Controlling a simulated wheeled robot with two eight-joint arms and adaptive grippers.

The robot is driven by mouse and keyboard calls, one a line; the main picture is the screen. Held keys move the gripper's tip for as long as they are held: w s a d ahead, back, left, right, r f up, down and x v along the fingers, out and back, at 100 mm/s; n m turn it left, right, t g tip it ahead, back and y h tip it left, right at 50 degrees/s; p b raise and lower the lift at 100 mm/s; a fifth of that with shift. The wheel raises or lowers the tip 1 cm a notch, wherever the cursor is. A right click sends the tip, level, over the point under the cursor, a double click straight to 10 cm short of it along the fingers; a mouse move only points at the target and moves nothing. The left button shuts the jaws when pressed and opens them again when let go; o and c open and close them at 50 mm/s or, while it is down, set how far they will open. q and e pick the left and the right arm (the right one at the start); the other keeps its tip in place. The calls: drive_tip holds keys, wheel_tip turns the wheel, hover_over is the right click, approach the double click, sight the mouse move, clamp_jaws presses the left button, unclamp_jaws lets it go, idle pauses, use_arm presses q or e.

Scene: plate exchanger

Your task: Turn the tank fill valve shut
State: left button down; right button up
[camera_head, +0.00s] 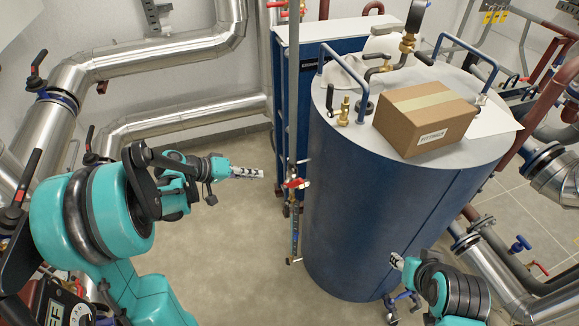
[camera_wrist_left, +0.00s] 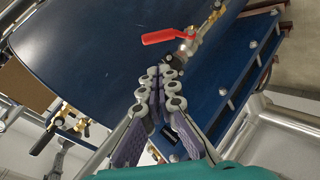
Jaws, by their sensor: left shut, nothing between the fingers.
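A red lever handle (camera_head: 296,184) sits on a valve on the vertical pipe left of the blue tank (camera_head: 370,215). No label shows whether it is the tank fill valve. In the left wrist view a red lever (camera_wrist_left: 165,36) points left from its metal valve body (camera_wrist_left: 188,46), just beyond the fingertips. My left gripper (camera_head: 258,173) is shut and empty, a short way left of the lever and apart from it. Its closed fingers also show in the left wrist view (camera_wrist_left: 165,75). My right gripper (camera_head: 396,262) is low in front of the tank; its fingers are too small to read.
A cardboard box (camera_head: 425,118) sits on the tank top among handrails, a gauge and brass fittings. A blue plate exchanger (camera_head: 330,45) stands behind the vertical pipe. Thick silver pipes (camera_head: 150,55) run along the left wall. The floor (camera_head: 235,250) left of the tank is clear.

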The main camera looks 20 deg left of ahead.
sight(292, 184)
use_arm(q)
drive_tip(key=w+d+f+h+b, duration=0.1)
drive_tip(key=w+d+f+b, duration=0.2)
drive_tip(key=w+d+f, duration=0.3)
drive_tip(key=shift+w+d+f+t+b, duration=0.3)
drive_tip(key=shift+d+f+t, duration=0.15)
drive_tip(key=shift+d, duration=0.5)
drive_tip(key=shift+d+m+y, duration=0.25)
drive_tip(key=shift+m+y, duration=0.05)
